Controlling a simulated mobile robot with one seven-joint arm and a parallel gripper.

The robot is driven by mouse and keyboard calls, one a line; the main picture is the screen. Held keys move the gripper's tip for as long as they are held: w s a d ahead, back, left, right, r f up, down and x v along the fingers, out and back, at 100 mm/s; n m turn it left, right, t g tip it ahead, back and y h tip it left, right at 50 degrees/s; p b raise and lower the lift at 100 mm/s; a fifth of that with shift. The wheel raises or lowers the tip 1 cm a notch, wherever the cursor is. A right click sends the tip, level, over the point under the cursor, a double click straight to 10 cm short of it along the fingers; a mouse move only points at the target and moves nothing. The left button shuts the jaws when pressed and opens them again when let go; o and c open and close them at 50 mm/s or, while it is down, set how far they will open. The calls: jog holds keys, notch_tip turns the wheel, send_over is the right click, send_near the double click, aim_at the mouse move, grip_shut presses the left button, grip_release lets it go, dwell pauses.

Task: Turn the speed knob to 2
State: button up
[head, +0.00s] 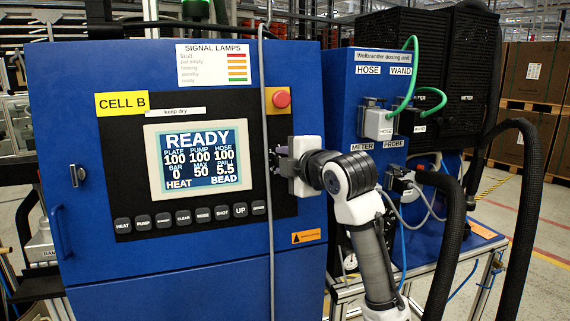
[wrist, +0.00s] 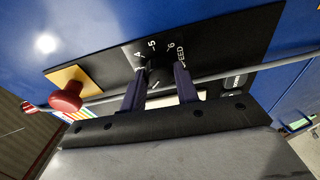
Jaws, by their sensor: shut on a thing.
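The dark speed knob (wrist: 158,76) sits on the black panel in the wrist view, between the two fingers of my gripper (wrist: 160,69). The fingers are shut on it from both sides. Around the knob, the dial shows the numbers 4, 5 and 6 and part of the word SPEED. The lower numbers and the knob's pointer cannot be made out. In the head view my gripper (head: 284,166) is up against the right side of the control panel, and it hides the knob there.
A red button (head: 281,99) is just above my gripper; it also shows in the wrist view (wrist: 66,97). A grey cable (head: 266,230) runs down the cabinet front close to the gripper. The screen (head: 197,160) reads READY. A blue hose unit (head: 342,100) stands to the right.

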jog(key=shift+n, duration=0.3)
jog(key=o, duration=0.9)
jog(key=shift+o, duration=0.2)
jog(key=b+v, duration=0.3)
jog(key=v, duration=1)
jog(key=shift+s+d, duration=0.2)
jog(key=shift+s, duration=0.15)
jog(key=shift+r, duration=0.1)
